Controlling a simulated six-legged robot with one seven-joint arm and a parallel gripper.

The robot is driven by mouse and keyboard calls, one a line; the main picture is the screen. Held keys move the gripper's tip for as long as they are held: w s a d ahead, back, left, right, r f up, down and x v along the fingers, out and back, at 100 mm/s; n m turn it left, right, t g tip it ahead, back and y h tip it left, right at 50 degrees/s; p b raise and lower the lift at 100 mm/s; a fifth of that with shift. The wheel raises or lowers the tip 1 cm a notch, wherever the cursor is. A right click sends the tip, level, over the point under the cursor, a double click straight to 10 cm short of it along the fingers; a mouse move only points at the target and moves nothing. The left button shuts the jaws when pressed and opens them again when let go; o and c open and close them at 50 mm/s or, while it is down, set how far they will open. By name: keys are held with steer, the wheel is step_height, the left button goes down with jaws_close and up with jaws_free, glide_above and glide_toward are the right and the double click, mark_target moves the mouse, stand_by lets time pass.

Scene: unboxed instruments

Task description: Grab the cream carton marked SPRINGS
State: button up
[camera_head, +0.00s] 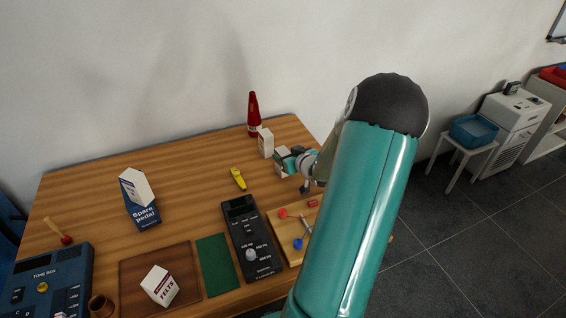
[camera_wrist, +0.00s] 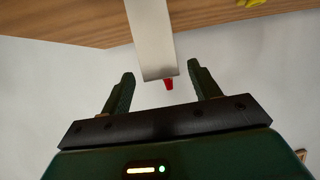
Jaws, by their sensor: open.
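A pale cream carton (camera_head: 265,143) stands upright near the table's back right edge, beside a red bottle. No word can be read on it from here. My gripper (camera_head: 282,160) is just to its right and slightly in front. In the wrist view the carton (camera_wrist: 150,38) shows as a plain pale block, its end between the two open fingers of my gripper (camera_wrist: 160,73). The fingers stand apart from it with a gap on each side. Another pale carton (camera_head: 160,286), lettered like BELTS or FELTS, lies on a brown mat.
A red bottle (camera_head: 254,115) stands behind the carton; its red tip (camera_wrist: 168,84) shows in the wrist view. A yellow object (camera_head: 238,179), a black meter (camera_head: 250,240) and a wooden tray (camera_head: 285,230) lie in front. A white carton (camera_head: 137,187) leans on a blue Spare pedal box (camera_head: 145,215).

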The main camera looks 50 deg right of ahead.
mark_target(281, 152)
steer(key=x, duration=0.5)
steer(key=shift+a+f, duration=0.15)
steer(key=shift+f, duration=0.05)
steer(key=c, duration=1.1)
